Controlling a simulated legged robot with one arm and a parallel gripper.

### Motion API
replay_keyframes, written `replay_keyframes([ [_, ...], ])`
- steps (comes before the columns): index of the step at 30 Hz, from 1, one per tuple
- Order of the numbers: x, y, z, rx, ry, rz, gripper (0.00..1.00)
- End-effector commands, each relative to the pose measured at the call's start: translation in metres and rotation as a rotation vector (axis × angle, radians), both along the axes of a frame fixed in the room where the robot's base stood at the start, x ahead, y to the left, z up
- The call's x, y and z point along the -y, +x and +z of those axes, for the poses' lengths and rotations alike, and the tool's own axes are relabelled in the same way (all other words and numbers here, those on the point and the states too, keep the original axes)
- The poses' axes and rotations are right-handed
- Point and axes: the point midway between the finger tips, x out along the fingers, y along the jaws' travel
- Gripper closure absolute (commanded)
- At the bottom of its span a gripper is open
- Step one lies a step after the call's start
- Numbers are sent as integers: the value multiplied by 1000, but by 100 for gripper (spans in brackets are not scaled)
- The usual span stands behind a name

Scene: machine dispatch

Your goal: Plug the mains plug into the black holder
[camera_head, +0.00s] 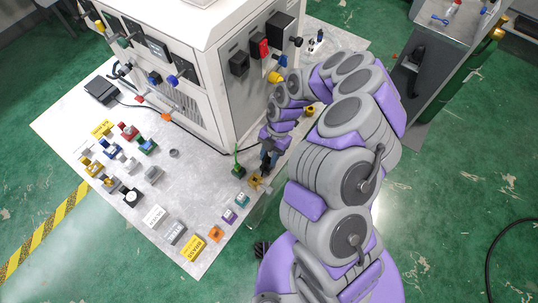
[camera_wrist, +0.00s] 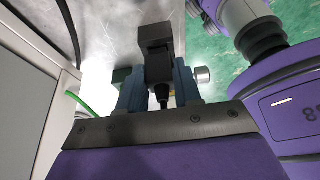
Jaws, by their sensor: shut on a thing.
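My gripper (camera_head: 268,158) is low over the right edge of the table, beside the white machine. In the wrist view its blue-grey fingers (camera_wrist: 160,88) are shut on the black mains plug (camera_wrist: 160,68). The plug's narrow cable end points back toward my palm, and a dark block shape lies at its far end. In the head view my fingers largely hide the plug. Black box-shaped fittings, one smaller (camera_head: 238,63) and one larger (camera_head: 281,30), are on the machine's side. I cannot tell which is the black holder. The plug is apart from both.
The white machine (camera_head: 190,55) stands close to the left of my arm. A black cable (camera_head: 205,145) crosses the table toward my gripper. A yellow part (camera_head: 256,183) and a green part (camera_head: 238,171) are near my fingers. Several coloured connectors and labels cover the table's left and front.

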Motion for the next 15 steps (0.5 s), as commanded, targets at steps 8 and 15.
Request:
replay_keyframes([
  [8, 0, 0, -6, 0, 0, 0, 100],
  [15, 0, 0, -11, 0, 0, 0, 100],
])
